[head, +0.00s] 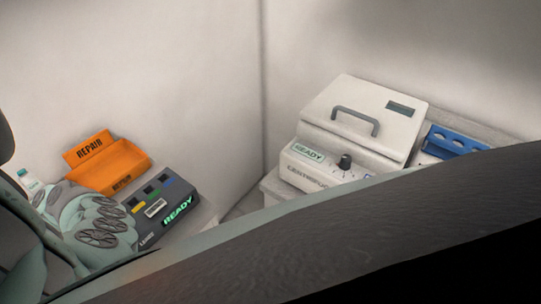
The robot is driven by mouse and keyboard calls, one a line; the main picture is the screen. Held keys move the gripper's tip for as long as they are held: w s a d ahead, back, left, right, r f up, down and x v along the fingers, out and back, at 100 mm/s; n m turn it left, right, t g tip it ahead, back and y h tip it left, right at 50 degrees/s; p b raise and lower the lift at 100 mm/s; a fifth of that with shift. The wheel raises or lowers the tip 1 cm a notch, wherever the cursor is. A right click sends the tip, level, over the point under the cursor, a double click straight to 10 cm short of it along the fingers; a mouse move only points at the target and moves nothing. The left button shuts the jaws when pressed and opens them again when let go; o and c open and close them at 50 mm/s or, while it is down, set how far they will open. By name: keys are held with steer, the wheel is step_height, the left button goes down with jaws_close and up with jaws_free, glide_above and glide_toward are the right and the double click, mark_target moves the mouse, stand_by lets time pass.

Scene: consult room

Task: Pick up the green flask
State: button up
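I cannot make out a clearly green flask in the head view. A small pale bottle with a greenish tint (27,179) stands at the far left. Its lower part is hidden behind a grey-green jointed part, and it is too small to tell whether it is the flask. My gripper's fingers do not show, so I cannot see where they are relative to it.
An orange REPAIR bin (112,166) and a dark device reading READY (160,208) stand at the left. A white centrifuge (365,115) and a blue rack (453,140) stand at the right. A large dark shape blocks the foreground. Walls close off the back.

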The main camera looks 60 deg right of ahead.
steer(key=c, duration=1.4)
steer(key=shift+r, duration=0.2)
